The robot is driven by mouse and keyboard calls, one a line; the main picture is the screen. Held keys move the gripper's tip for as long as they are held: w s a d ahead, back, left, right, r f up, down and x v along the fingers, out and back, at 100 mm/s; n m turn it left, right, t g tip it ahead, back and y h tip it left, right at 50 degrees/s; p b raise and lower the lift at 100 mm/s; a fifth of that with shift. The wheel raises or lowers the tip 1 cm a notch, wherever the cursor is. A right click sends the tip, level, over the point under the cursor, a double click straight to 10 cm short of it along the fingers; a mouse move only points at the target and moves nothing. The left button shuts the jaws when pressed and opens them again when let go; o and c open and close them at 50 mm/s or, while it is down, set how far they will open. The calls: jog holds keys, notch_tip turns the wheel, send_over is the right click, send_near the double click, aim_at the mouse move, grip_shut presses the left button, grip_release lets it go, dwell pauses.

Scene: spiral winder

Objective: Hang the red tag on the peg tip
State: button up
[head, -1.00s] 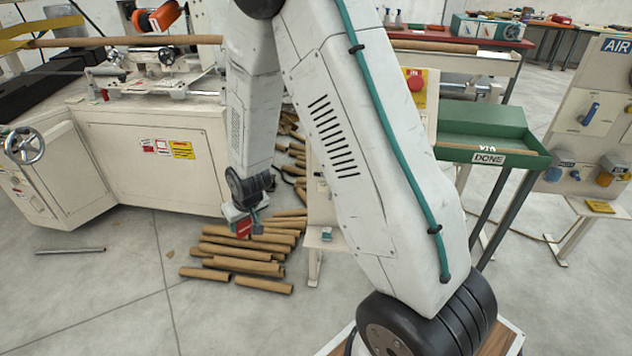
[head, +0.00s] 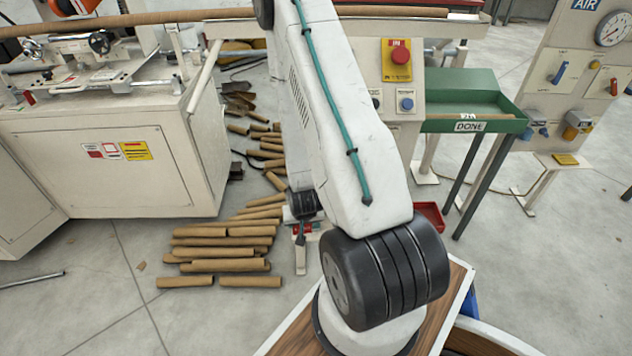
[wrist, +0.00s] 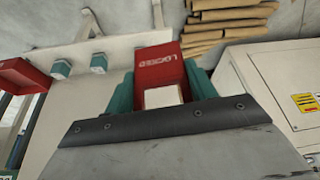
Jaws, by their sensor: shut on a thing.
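The red tag (wrist: 160,66), with white lettering on it, is between the teal fingers of my gripper (wrist: 162,84) in the wrist view. The gripper is shut on it, and the tag's red end stands out beyond the fingers. In the head view my gripper (head: 302,224) hangs low beside the arm, left of the control post, with a little red showing at it. A pale narrow bar shows just past the tag in the wrist view, and a thin pale rod stands at upper left. I cannot tell whether either is the peg.
Two small teal blocks (wrist: 98,62) sit on a pale surface left of the tag. A red tray (wrist: 25,74) is at the far left there. Cardboard tubes (head: 222,242) lie on the floor. A green DONE tray (head: 470,126) stands right of the control box (head: 400,78).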

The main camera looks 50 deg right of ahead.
jog(key=shift+m+h, duration=0.4)
jog(key=shift+m, duration=0.4)
jog(key=s, duration=0.1)
jog(key=s+d+f, duration=0.1)
jog(key=s, duration=0.1)
jog(key=s+d, duration=0.1)
jog(key=s, duration=0.1)
jog(key=shift+f, duration=0.25)
jog(key=w+d, duration=1.1)
jog(key=d, duration=0.2)
jog(key=shift+w+d+g, duration=0.3)
jog(key=shift+w, duration=0.05)
jog(key=o, duration=1)
